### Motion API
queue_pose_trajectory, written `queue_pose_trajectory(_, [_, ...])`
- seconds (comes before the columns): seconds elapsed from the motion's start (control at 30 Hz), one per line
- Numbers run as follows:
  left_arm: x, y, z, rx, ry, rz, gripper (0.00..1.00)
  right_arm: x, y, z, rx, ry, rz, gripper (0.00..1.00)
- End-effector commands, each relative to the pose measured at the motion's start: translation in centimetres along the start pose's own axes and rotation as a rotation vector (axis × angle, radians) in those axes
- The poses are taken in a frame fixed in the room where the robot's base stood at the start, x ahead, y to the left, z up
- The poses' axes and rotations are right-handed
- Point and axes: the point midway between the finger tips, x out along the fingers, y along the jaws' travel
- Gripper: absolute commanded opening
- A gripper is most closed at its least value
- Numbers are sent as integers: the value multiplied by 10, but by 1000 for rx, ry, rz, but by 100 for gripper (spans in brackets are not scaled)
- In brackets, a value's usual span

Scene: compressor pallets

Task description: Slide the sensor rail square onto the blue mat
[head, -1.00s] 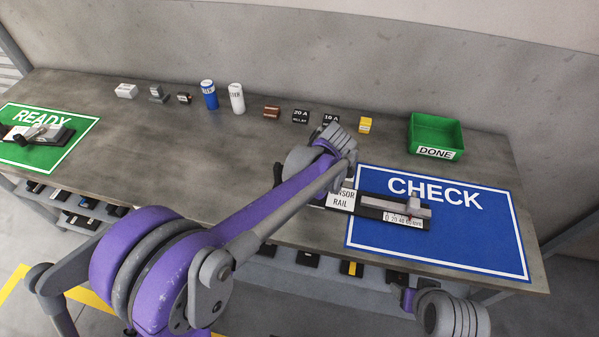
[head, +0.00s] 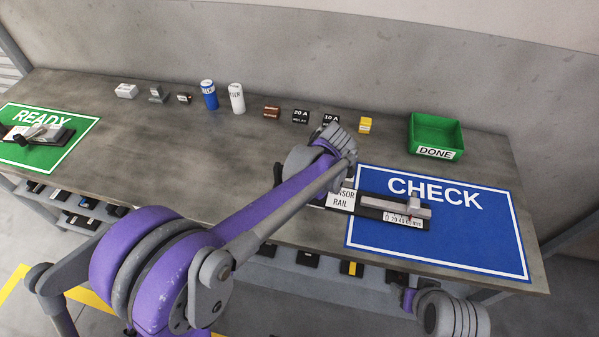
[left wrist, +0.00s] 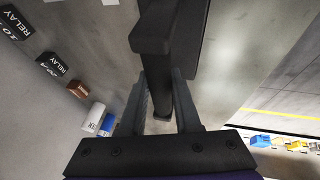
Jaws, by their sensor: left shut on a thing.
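The sensor rail (head: 369,204) is a dark bar with a white "SENSOR RAIL" label, a grey slider and a millimetre scale. Its right part lies over the left of the blue CHECK mat (head: 470,245). Its labelled part reaches left past the mat's edge, and my arm hides some of it. In the left wrist view my left gripper (left wrist: 163,108) is shut on a dark upright part of the rail (left wrist: 160,60). In the head view my left arm hides the grip.
A green DONE bin (head: 436,137) stands behind the mat. Several small parts and two cans, one blue (head: 209,95) and one white (head: 236,98), line the back. A green READY mat (head: 60,160) with a device lies far left. The table's front edge is close to the mat.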

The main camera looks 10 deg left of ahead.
Motion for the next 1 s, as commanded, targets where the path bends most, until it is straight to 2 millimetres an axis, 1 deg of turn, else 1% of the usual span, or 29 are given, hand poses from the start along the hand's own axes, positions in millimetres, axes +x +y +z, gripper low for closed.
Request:
queue_pose_trajectory(0.17, [0, 0, 0, 0, 0, 1, 0, 0, 0, 0, 0, 0, 0, 68])
queue_pose_trajectory(0.27, [-2, 1, 5, 2, -1, 1, 0, 0, 0, 0, 0, 0, 0, 68])
queue_pose_trajectory(1.0, [-30, 4, 75, 2, -2, 1, 0, -2, 0, -2, 0, 1, 0, 68])
